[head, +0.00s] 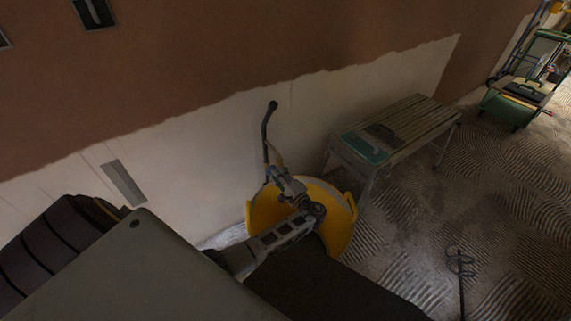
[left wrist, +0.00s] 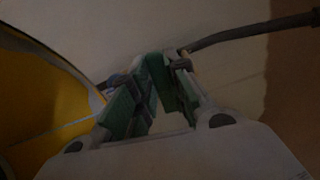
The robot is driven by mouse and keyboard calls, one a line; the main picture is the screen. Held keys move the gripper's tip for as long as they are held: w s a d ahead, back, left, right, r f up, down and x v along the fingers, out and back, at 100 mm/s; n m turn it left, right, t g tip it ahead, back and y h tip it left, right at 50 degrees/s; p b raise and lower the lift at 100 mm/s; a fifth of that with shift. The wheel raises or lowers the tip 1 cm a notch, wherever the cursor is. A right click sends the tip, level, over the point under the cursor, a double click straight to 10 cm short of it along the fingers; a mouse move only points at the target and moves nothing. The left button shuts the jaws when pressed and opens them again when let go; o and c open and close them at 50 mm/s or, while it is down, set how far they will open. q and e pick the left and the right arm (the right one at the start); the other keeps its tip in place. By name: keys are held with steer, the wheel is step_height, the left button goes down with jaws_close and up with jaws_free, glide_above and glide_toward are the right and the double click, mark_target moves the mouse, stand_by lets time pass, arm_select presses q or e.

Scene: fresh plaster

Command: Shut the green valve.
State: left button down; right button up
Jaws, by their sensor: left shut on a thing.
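A dark pipe with a bent top (head: 266,132) rises in front of the wall, behind the yellow tub. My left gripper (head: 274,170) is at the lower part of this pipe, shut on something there. In the left wrist view the pipe (left wrist: 245,34) runs off to the upper right, and my left gripper (left wrist: 148,88) shows green parts between and along its fingers. The held part is dim and mostly hidden by the fingers; it appears to be the green valve, but its handle's angle cannot be told. My right gripper is not in view.
A yellow tub (head: 340,206) stands under my left forearm, close to the gripper; its wall (left wrist: 40,105) fills the left of the wrist view. A work bench (head: 411,122) stands to the right along the wall. A stirring rod (head: 461,275) is at lower right. A green cart (head: 515,100) stands far right.

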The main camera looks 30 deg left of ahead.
arm_select(q)
steer(key=shift+s+d+f+n+b, duration=0.15)
steer(key=shift+f+n+b, duration=0.3)
steer(key=shift+n+b, duration=0.45)
steer(key=c, duration=1.4)
jaws_free()
steer(key=shift+c, duration=0.2)
steer(key=shift+r, duration=0.1)
